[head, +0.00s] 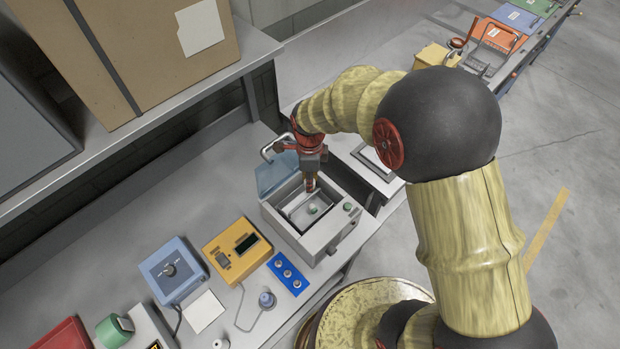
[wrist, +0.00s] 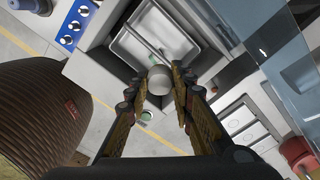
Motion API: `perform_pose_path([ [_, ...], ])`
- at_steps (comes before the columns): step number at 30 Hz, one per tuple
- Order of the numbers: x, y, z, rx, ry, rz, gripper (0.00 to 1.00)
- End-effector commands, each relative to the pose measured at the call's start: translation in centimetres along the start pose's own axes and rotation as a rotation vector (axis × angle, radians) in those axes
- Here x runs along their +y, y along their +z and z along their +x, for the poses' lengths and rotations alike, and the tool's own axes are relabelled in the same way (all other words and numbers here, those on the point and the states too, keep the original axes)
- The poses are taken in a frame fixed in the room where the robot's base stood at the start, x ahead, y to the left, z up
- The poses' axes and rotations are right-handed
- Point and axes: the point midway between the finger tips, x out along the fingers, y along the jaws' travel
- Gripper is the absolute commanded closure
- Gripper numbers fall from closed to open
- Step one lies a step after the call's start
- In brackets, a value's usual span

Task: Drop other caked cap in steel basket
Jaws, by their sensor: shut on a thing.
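The steel basket (head: 296,207) sits inside a grey open-topped tank on the bench; it also shows in the wrist view (wrist: 135,42) as a shiny rectangular tray with a bar across it. My gripper (head: 311,187) points down over the basket. In the wrist view its fingers (wrist: 160,78) are closed on a pale grey round cap (wrist: 159,85), held above the near side of the basket. A small green round thing (head: 313,209) shows at the basket in the head view; I cannot tell whether it is a cap lying there.
A carton (head: 140,50) sits on the shelf above.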

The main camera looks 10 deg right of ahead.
Motion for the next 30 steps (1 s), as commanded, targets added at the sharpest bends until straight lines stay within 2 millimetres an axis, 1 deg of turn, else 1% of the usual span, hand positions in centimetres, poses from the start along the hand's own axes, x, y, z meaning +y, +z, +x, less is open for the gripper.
perform_pose_path([
  [1,0.0,0.0,1.0,0.0,0.001,0.0,0.89],
  [6,0.0,0.0,2.6,0.0,0.001,0.0,0.89],
  [9,0.0,0.0,3.0,0.0,0.0,0.001,0.89],
  [17,0.0,0.0,3.0,0.0,0.0,0.001,0.89],
  [18,0.0,0.0,3.0,0.0,0.0,0.001,0.74],
  [28,0.0,0.0,3.0,0.0,0.0,0.001,0.56],
  [30,0.0,0.0,3.0,0.0,0.0,0.001,0.55],
])
